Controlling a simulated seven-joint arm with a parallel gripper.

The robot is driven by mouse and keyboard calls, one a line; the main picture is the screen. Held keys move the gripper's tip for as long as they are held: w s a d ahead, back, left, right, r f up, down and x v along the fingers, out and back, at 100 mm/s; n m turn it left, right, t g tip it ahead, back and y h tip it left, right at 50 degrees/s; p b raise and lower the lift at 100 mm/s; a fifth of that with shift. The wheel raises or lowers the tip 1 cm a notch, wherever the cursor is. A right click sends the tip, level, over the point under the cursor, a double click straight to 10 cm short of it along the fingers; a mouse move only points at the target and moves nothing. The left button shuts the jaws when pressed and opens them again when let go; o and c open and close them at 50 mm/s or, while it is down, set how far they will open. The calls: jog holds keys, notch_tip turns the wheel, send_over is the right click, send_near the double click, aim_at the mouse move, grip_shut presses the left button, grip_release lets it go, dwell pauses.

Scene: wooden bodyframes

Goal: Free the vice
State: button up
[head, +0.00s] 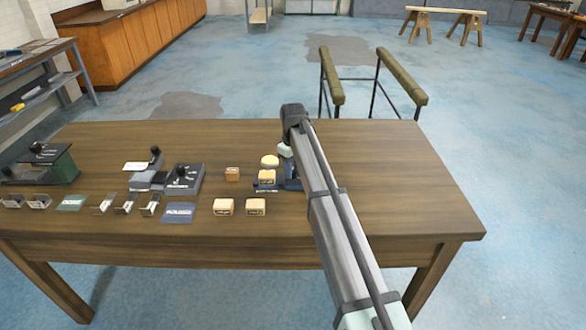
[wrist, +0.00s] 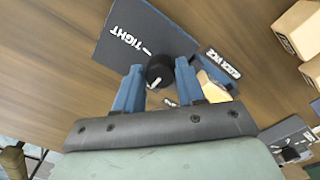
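The vice (head: 267,187) is a small blue unit with a block vice label, on the wooden table beside my gripper. A pale wooden block (wrist: 211,88) sits in it. In the wrist view a dark blue panel (wrist: 140,30) reads "TIGHT". Beside it is a round black knob (wrist: 157,74) with a white pointer mark. The two blue fingers of my gripper (wrist: 160,66) stand apart, one on each side of the knob. I cannot tell whether they press on it. In the head view my arm hides the knob and most of my gripper (head: 290,172).
Further left are a dark box with a knob (head: 182,180), a dark label plate (head: 178,212) and several clear holders (head: 125,204). The table's right side is clear.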

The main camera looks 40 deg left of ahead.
jog(key=o, duration=0.3)
notch_tip(320, 180, up, 14)
jog(key=shift+f, duration=0.1)
dwell(0.7)
dwell(0.4)
